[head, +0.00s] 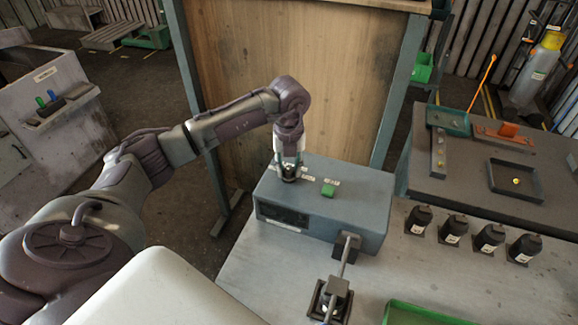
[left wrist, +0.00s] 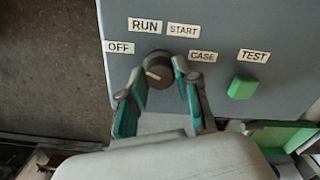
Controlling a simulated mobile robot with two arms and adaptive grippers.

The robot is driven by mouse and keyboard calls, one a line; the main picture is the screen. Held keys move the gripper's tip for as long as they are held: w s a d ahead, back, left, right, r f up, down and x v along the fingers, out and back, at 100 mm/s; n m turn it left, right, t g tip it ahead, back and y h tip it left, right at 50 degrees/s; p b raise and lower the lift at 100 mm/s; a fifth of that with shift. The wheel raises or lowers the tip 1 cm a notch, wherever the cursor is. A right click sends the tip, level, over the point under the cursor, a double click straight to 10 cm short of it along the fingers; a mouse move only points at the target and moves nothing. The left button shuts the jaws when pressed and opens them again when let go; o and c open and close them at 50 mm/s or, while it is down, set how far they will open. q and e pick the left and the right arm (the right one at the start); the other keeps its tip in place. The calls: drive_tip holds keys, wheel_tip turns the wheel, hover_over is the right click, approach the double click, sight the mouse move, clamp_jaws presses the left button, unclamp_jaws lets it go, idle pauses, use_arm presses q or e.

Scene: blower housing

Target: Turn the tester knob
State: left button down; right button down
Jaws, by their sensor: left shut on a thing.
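The tester box (head: 335,200) is a blue-grey case on the grey bench. Its round dark knob (left wrist: 157,70) shows in the left wrist view, between labels OFF, RUN, START and CASE. The knob's pale mark points left, toward the OFF side. My left gripper (head: 289,172) reaches down onto the top of the box from above. In the left wrist view my left gripper (left wrist: 160,85) has its two green-edged fingers on either side of the knob, shut on it. A green button (left wrist: 243,87) sits right of the knob under the TEST label. My right gripper is not in view.
A small clamp fixture (head: 333,295) with a rod stands in front of the box. Several black bottle-like parts (head: 453,230) stand in a row to the right. A green tray (head: 425,314) lies at the front edge. A wooden panel (head: 290,80) stands behind the box.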

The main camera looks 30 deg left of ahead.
use_arm(q)
drive_tip(key=shift+f+m+b, duration=0.1)
drive_tip(key=shift+m+b, duration=0.8)
drive_tip(key=shift+w+m+b, duration=0.1)
drive_tip(key=shift+m+b, duration=0.9)
drive_tip(key=shift+m, duration=0.2)
drive_tip(key=m+b, duration=0.2)
drive_tip(key=shift+m, duration=0.4)
drive_tip(key=shift+m+b, duration=0.45)
drive_tip(key=shift+m, duration=0.35)
drive_tip(key=shift+r, duration=0.2)
drive_tip(key=c, duration=0.8)
unclamp_jaws()
